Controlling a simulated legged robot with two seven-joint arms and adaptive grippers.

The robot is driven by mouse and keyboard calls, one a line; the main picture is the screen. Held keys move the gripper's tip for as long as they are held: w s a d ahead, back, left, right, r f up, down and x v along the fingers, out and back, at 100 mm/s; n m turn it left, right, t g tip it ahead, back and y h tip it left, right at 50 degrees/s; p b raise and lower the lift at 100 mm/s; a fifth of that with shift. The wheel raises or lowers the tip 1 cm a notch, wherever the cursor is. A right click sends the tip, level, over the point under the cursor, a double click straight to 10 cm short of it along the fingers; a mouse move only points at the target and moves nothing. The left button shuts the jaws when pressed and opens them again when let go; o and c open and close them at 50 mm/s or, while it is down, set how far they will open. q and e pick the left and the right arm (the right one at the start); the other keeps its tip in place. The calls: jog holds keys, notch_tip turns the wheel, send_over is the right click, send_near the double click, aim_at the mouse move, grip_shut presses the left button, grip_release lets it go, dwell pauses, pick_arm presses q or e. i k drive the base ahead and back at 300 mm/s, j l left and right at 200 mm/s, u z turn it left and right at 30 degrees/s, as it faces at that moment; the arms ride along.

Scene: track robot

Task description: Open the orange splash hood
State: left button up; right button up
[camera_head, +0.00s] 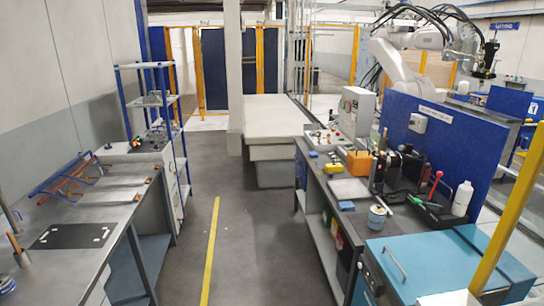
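Neither of my grippers is in view.
The right workbench (318,182) carries tools, a can (377,217) and a white bottle (462,198). A left bench (95,215) and a blue-posted shelf (155,101) line the other side. Grey floor with a yellow line (211,250) is clear between them. A yellow post (512,220) stands at right.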

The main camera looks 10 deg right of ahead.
aim_at(359, 165)
jog(key=i, duration=0.95)
jog(key=i+j+z, duration=0.15)
jog(key=i, duration=0.75)
